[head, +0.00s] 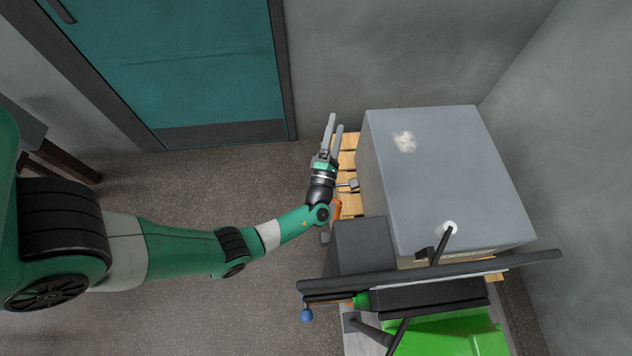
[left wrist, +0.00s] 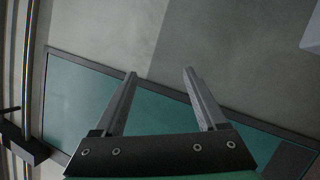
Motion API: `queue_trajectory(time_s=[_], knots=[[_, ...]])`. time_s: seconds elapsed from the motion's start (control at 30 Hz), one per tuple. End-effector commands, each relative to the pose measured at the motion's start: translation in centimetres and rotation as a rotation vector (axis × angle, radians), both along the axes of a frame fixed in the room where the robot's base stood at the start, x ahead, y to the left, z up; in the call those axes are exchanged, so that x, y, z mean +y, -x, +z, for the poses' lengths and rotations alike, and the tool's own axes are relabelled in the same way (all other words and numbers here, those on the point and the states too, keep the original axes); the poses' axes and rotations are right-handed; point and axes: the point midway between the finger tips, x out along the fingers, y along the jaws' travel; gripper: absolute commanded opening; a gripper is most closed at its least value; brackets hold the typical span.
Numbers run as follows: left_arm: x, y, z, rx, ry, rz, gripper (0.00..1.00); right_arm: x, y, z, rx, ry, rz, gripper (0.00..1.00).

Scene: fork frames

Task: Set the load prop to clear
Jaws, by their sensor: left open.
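A large grey box (head: 440,165) sits on a wooden pallet (head: 347,160) beside the right wall. A black rod (head: 441,246) with a white round end (head: 449,227) reaches over the box's near top edge. A short metal rod with a dark tip (head: 349,184) shows at the box's left side, with an orange part (head: 337,208) just below it. I cannot tell which of these is the load prop. My left gripper (head: 334,122) is open and empty left of the box, its fingers pointing to the back. Its fingers also show spread in the left wrist view (left wrist: 160,73).
A green lift machine (head: 455,337) with a dark crossbar (head: 430,275) and a blue knob (head: 306,315) stands in front of the box. A teal door (head: 190,60) is at the back left. The floor (head: 210,180) between door and pallet is clear.

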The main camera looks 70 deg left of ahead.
Motion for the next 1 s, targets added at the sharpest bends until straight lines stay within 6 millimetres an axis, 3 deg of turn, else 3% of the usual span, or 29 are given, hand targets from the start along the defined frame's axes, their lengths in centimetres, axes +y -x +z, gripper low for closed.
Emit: queue_trajectory(time_s=[0.03,0.1,0.2,0.3,0.33,0.4,0.47,0.67,0.87,1.0], knots=[[-0.4,1.8,-8.8,0.159,-0.083,0.009,0.74,0.0,0.0,-5.3,0.0,0.0,0.0,0.75],[-1.2,4.2,-16.5,0.361,-0.195,0.004,0.74,0.0,0.0,-8.7,0.0,0.0,0.0,0.75],[-2.4,7.9,-25.9,0.587,-0.304,-0.023,0.74,0.0,0.0,-12.9,0.0,0.0,0.0,0.75],[-3.5,11.0,-32.3,0.734,-0.364,-0.055,0.74,0.0,0.0,-15.7,0.0,0.0,0.0,0.75],[-3.8,11.7,-33.7,0.765,-0.376,-0.064,0.74,0.0,0.0,-16.2,0.0,0.0,0.0,0.75],[-4.3,12.9,-35.6,0.816,-0.395,-0.079,0.74,0.0,0.0,-16.9,-0.001,0.0,0.0,0.75],[-4.6,13.5,-36.3,0.84,-0.404,-0.087,0.74,0.0,0.0,-17.0,-0.001,0.0,0.0,0.75],[-4.5,13.4,-36.1,0.847,-0.408,-0.089,0.74,0.0,0.0,-16.6,-0.001,0.0,0.0,0.75],[-2.5,11.1,-36.0,0.843,-0.405,-0.084,0.74,0.0,0.0,-16.8,-0.001,0.0,0.0,0.75],[-0.5,8.6,-36.3,0.842,-0.407,-0.084,0.74,0.0,0.0,-18.2,-0.001,0.0,0.0,0.75]])
